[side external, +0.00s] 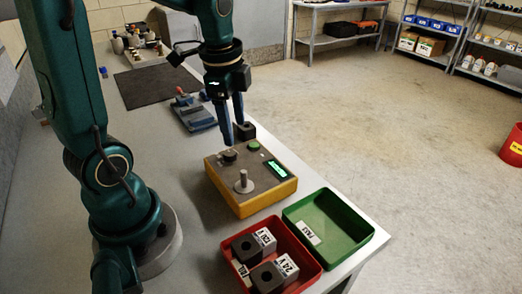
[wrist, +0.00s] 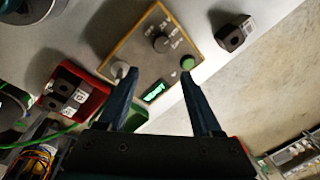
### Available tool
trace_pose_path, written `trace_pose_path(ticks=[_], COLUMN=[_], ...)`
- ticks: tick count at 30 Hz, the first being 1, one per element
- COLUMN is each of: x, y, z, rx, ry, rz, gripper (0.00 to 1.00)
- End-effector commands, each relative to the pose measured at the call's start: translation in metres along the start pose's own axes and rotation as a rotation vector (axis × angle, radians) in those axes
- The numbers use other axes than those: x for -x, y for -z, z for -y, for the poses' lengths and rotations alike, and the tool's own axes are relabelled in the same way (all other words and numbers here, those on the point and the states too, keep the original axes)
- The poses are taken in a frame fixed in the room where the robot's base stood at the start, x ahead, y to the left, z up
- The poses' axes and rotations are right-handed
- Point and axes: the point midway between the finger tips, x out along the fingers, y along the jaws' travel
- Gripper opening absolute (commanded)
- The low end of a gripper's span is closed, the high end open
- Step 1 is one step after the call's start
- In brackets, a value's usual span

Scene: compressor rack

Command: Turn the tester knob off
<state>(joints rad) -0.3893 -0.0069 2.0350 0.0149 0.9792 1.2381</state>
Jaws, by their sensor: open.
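The tester (side external: 250,197) is a yellow box with a grey top panel on the bench. Its dark knob (side external: 229,156) sits on the left of the panel in the side view and near the top centre in the wrist view (wrist: 161,43). A green button (side external: 254,146), a lit green display (side external: 276,170) and a metal post (side external: 243,180) share the panel. My gripper (side external: 233,134) is open and empty above the tester's far side, fingers pointing down. In the wrist view the fingertips (wrist: 159,73) are apart, with the knob beyond them, not between them. The knob's exact setting is too small to read.
A dark block (side external: 246,131) stands just behind the tester, close to my fingers. A red tray (side external: 232,247) with blocks labelled 12 V and 24 V and an empty green tray (side external: 345,237) stand in front. A blue fixture (side external: 195,112) and dark mat (side external: 150,85) lie farther back.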

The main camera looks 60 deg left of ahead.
Motion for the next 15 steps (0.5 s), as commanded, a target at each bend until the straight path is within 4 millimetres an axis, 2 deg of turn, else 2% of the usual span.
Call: trace_pose_path(ticks=[1, 6, 11, 15], x=[-0.009, -0.024, -0.037, -0.054], y=[-0.006, -0.019, -0.022, -0.022], z=[0.004, 0.007, 0.006, 0.004], rx=[0.026, 0.081, 0.093, 0.092], ry=[-0.031, -0.088, -0.096, -0.096], rz=[0.015, 0.038, 0.041, 0.042], gripper=[0.67, 0.67, 0.67, 0.67])
